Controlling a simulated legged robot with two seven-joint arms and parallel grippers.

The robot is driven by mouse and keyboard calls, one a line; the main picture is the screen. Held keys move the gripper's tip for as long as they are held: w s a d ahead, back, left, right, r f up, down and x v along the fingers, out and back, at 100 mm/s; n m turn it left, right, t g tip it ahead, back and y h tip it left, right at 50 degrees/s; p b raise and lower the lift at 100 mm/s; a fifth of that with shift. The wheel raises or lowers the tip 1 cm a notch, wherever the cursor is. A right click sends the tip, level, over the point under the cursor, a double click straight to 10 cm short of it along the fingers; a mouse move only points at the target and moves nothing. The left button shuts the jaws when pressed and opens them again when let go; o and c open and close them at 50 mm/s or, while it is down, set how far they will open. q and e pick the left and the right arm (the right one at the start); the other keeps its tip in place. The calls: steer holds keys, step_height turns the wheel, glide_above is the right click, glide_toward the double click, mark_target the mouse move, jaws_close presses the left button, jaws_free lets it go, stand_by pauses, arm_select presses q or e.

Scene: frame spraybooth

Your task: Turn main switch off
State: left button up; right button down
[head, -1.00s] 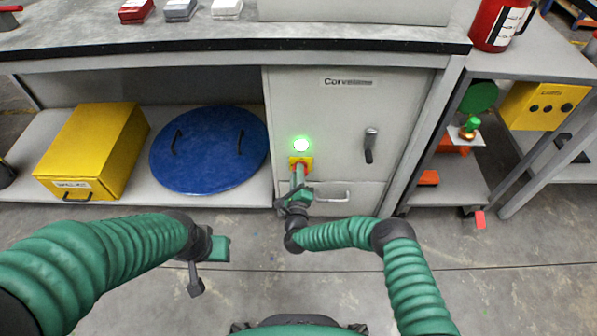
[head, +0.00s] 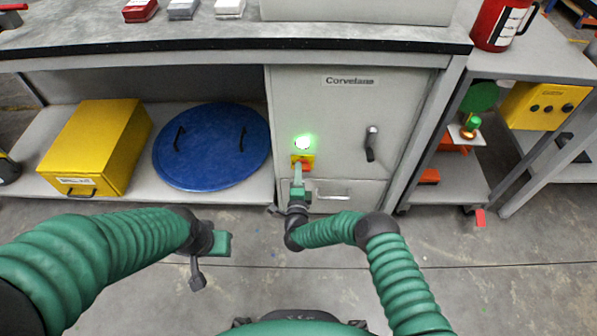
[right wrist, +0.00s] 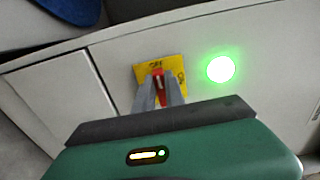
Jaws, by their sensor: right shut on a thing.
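The main switch (head: 309,158) is a red knob on a yellow plate on the grey cabinet door. In the right wrist view the yellow plate (right wrist: 175,68) carries small lettering, and the red knob (right wrist: 158,83) sits between my fingers. My right gripper (right wrist: 160,97) is shut on the red knob; it also shows in the head view (head: 298,172). A round green lamp (head: 302,143) glows just above the switch, and shows in the right wrist view (right wrist: 221,69). My left gripper (head: 208,262) is held low over the floor, away from the cabinet, its fingers apart and empty.
The grey cabinet (head: 330,110) has a lever handle (head: 371,145) and a drawer below. A blue round lid (head: 211,147) and a yellow box (head: 93,147) lie on the shelf at left. A side table stands at right. The floor in front is clear.

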steer(key=shift+s+a+f, duration=0.25)
steer(key=shift+a, duration=0.1)
steer(key=c, duration=1.7)
jaws_free()
steer(key=shift+c, duration=0.2)
steer(key=o, duration=0.3)
steer(key=shift+w, duration=0.1)
steer(key=shift+o, duration=0.2)
steer(key=shift+d+r, duration=0.1)
steer(key=s+p, duration=0.7)
steer(key=s, duration=0.9)
steer(key=shift+s, duration=0.4)
